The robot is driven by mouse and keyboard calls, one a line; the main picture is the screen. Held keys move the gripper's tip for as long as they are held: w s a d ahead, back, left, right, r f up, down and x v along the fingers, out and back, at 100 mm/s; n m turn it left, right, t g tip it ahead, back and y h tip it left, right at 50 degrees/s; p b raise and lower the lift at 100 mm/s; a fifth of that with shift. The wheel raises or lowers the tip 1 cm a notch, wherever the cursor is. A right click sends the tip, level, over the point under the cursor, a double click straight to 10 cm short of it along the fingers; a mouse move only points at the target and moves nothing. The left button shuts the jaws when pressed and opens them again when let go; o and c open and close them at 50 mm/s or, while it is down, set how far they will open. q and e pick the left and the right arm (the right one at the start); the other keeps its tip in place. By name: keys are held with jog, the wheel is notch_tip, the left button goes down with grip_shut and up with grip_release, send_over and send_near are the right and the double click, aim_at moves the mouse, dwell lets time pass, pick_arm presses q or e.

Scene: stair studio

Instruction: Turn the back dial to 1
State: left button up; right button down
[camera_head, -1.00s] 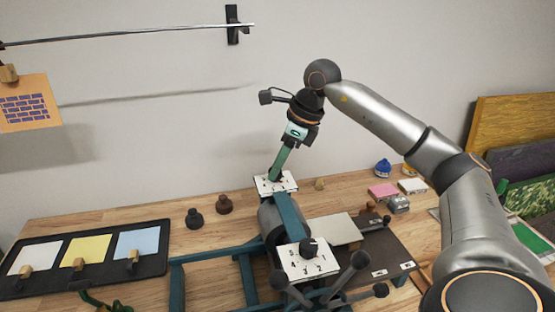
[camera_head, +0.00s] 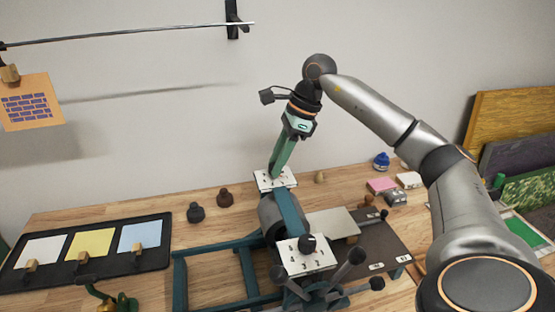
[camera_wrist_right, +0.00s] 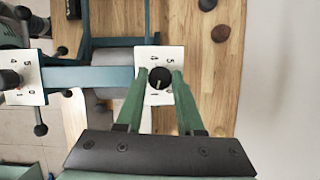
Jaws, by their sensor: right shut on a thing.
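The back dial (camera_wrist_right: 160,77) is a black round knob on a white numbered plate (camera_wrist_right: 146,53), at the far end of a blue-green frame. The plate also shows in the head view (camera_head: 262,182). My right gripper (camera_head: 275,172) comes down on it from above. In the wrist view its two green fingers are on opposite sides of the knob, shut on it. A pale mark shows on the knob; which number it points to I cannot tell. The front dial (camera_head: 306,243), black on its own white plate (camera_head: 294,261), stands nearer me. My left gripper is out of view.
Dark spoked handles (camera_head: 352,259) stick out by the front dial. A dark tray (camera_head: 160,262) with coloured cards lies at left. Two dark knobs (camera_head: 196,212) (camera_head: 225,198) stand left of the frame. Small boxes (camera_head: 381,185) sit at right. The wall is close behind.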

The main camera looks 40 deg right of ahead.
jog(key=c, duration=0.5)
grip_release()
jog(key=shift+v, duration=6.3)
jog(key=shift+f, duration=0.1)
